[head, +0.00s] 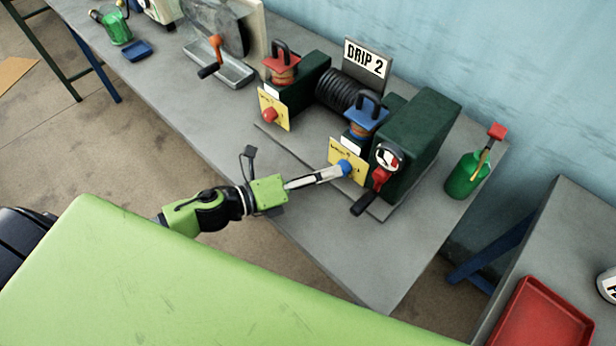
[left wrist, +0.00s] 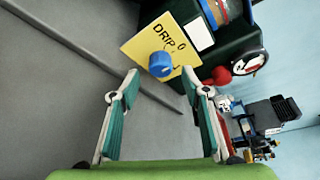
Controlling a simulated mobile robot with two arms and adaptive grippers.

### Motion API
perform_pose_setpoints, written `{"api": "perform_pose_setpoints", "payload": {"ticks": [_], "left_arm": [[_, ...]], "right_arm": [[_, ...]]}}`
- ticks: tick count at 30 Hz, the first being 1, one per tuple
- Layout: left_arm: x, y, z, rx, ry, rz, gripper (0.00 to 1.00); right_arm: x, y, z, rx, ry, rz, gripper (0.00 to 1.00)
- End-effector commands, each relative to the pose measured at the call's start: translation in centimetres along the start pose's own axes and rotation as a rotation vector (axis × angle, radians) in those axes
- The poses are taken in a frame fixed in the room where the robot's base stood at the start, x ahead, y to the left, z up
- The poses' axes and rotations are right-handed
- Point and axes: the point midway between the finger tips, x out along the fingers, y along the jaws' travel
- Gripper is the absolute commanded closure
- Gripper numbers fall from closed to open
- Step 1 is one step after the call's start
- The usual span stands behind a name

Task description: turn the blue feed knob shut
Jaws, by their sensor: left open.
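The blue feed knob (head: 345,166) sits on a yellow plate (head: 358,174) on the front of the dark green machine, below a blue-topped jar (head: 366,116). The left wrist view also shows the knob (left wrist: 161,64) and the plate (left wrist: 143,47), which carries a DRIP label and a dial mark. My left gripper (head: 335,172) points at the knob from the front. In the left wrist view my left gripper (left wrist: 160,82) is open, its fingertips spread on either side of and just short of the knob. Contact cannot be told. My right gripper is not in view.
A red lever with a black handle (head: 362,204) and a round gauge (head: 388,157) are right of the knob. A red knob (head: 269,115) is on the left unit. A green oil can (head: 468,174) stands at right.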

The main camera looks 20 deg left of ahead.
Motion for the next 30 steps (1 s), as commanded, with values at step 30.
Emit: {"api": "perform_pose_setpoints", "payload": {"ticks": [30], "left_arm": [[-4.7,-0.2,0.1,0.001,-0.002,-0.003,0.57]], "right_arm": [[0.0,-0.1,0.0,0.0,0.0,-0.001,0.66]]}}
